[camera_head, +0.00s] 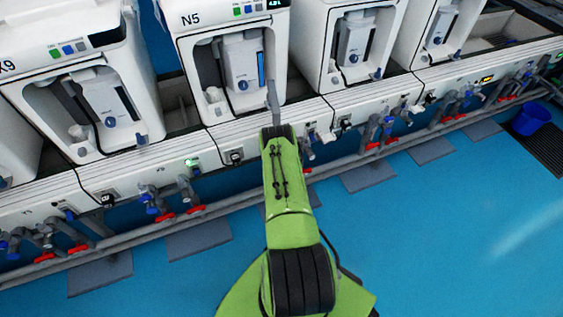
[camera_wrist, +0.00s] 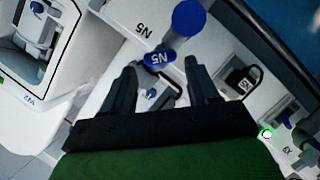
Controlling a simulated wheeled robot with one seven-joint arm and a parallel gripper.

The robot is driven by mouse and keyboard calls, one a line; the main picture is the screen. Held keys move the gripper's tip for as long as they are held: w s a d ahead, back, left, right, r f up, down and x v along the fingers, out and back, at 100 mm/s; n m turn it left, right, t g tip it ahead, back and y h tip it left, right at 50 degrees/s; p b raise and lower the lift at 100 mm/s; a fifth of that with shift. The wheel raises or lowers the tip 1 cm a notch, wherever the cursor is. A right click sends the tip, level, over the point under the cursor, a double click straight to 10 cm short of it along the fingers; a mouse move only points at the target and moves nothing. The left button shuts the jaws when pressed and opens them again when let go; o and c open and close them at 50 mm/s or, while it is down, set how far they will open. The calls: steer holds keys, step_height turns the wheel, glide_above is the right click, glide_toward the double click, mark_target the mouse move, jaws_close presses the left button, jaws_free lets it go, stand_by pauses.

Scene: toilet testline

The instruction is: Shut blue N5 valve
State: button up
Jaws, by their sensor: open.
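The blue N5 valve handle (camera_wrist: 160,57) shows in the wrist view with an upside-down "N5" label. A round blue knob (camera_wrist: 189,17) sits above it in the picture. My gripper (camera_wrist: 160,68) is open, its two dark fingers on either side of the handle's lower edge. I cannot tell whether either finger touches the handle. In the head view my green arm reaches toward the rail below the white N5 machine (camera_head: 187,45). The arm hides the gripper there and most of the pipework around the N5 valve.
Similar white machines stand on both sides along the bench. Grey pipes (camera_head: 240,203) with blue and red valves run below its front. A black N5 socket (camera_wrist: 243,82) sits right of the fingers in the wrist view. The blue floor (camera_head: 440,220) in front is open.

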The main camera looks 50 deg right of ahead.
steer(key=b+x, duration=0.1)
steer(key=x, duration=0.3)
steer(key=shift+w+d, duration=0.1)
steer(key=c, duration=0.8)
steer(key=shift+o, duration=0.2)
steer(key=shift+m+y, duration=0.3)
steer(key=m+y+p, duration=0.1)
steer(key=p, duration=0.1)
steer(key=m+y+p, duration=0.1)
steer(key=m+p, duration=0.1)
steer(key=shift+r+t, duration=0.2)
steer(key=shift+t, duration=0.2)
steer(key=m+p, duration=0.1)
steer(key=p, duration=0.1)
steer(key=m+y+p, duration=0.1)
steer(key=shift+d+f+m+t+y+p, duration=0.1)
steer(key=shift+f+m+t+y+p, duration=0.05)
steer(key=shift+m+t+y+p, duration=0.2)
